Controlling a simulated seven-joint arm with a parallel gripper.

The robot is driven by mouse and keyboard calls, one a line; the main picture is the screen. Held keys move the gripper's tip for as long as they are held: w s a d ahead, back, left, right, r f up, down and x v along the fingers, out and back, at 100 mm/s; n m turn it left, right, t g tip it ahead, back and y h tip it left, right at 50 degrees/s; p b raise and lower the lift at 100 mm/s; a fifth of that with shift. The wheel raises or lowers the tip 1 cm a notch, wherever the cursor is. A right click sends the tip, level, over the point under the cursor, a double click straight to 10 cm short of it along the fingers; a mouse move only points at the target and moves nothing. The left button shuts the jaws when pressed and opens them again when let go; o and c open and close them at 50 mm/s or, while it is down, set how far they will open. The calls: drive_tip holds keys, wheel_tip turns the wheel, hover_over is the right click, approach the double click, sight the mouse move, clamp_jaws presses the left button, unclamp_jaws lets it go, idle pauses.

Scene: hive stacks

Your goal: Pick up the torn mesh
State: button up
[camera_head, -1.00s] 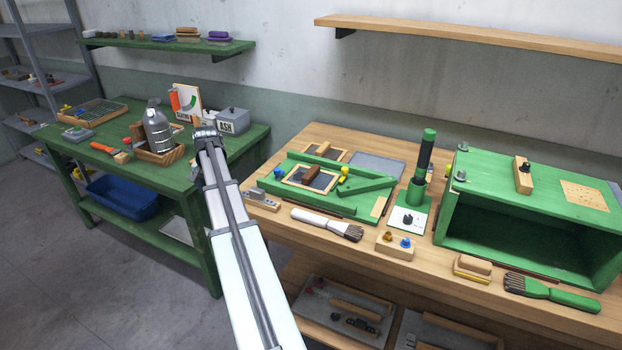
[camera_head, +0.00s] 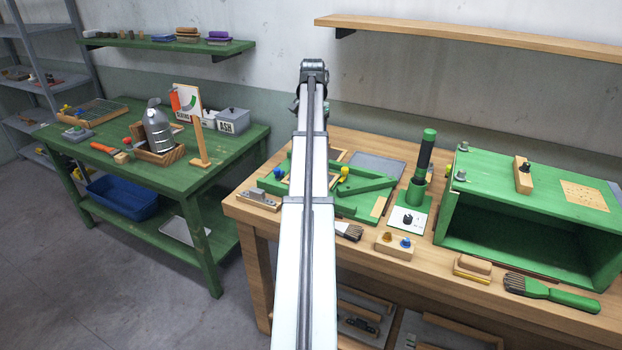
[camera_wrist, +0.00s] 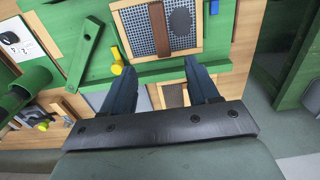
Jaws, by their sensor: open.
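In the wrist view a wood-framed grey mesh (camera_wrist: 144,34) sits in the green fixture (camera_wrist: 160,71), with a brown wooden bar across it. A dark oval spot (camera_wrist: 181,20) on this mesh looks like a hole or patch; I cannot tell which. A second framed mesh (camera_wrist: 172,95) lies past the fixture's rail, partly hidden by my gripper. My gripper (camera_wrist: 152,60) is open and empty, above the fixture, with its fingers spread apart over the rail between the two meshes. In the head view my arm hides the gripper and most of both meshes.
A yellow knob (camera_wrist: 117,67) and a hinged green arm (camera_wrist: 84,42) are close to the left finger. A green table (camera_head: 195,175) is left.

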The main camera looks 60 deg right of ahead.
wheel_tip(320, 180, down, 8)
drive_tip(key=shift+r, duration=0.1)
drive_tip(key=shift+w+a+f, duration=0.1)
drive_tip(key=shift+a+f, duration=0.05)
drive_tip(key=shift+f, duration=1.2)
drive_tip(key=shift+a+f, duration=0.15)
drive_tip(key=shift+f, duration=1.15)
clamp_jaws()
drive_tip(key=shift+r, duration=0.15)
